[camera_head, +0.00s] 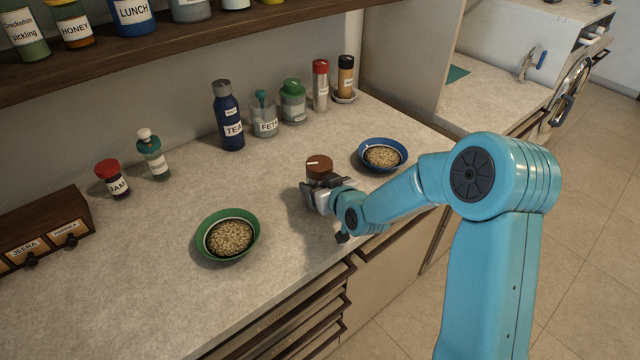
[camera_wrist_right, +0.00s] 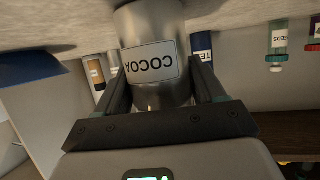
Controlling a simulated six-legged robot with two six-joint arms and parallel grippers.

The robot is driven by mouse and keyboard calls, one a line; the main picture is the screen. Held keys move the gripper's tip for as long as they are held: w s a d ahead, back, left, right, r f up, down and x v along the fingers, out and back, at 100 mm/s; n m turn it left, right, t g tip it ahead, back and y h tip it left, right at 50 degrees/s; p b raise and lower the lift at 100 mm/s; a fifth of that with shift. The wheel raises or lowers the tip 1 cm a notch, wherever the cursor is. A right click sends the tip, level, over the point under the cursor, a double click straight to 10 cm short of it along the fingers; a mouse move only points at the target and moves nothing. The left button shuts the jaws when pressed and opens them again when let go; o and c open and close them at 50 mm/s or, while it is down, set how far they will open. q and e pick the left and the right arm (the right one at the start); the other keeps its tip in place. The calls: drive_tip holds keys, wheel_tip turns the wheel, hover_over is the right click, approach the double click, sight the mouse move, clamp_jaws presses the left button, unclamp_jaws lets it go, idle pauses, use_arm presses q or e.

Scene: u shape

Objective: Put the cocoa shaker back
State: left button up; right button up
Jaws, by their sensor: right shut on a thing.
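The cocoa shaker (camera_wrist_right: 152,60) is a metal cylinder with a white COCOA label in the right wrist view. In the head view its brown lid (camera_head: 319,166) shows above my right gripper (camera_head: 322,196). My right gripper is shut on the shaker's body, with a dark finger on each side of it in the wrist view (camera_wrist_right: 155,85). The shaker is upright over the counter between the two bowls. I cannot tell whether its base touches the counter. My left gripper is not in view.
A green bowl (camera_head: 205,250) and a blue bowl (camera_head: 402,147) hold grain. Along the wall stand a TEA bottle (camera_head: 229,120), a FETA jar (camera_head: 265,118), a green jar (camera_head: 293,103), a red-topped shaker (camera_head: 320,88) and a brown shaker (camera_head: 345,78) on a small dish. Bare counter lies behind the cocoa shaker.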

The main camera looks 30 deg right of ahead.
drive_tip(key=shift+f+b, duration=0.1)
drive_tip(key=shift+b, duration=0.2)
drive_tip(key=o, duration=1.2)
drive_tip(key=shift+o, duration=0.2)
drive_tip(key=shift+s+r, duration=0.2)
drive_tip(key=shift+r, duration=0.05)
drive_tip(key=b+v, duration=0.1)
drive_tip(key=v, duration=1)
drive_tip(key=shift+s, duration=0.25)
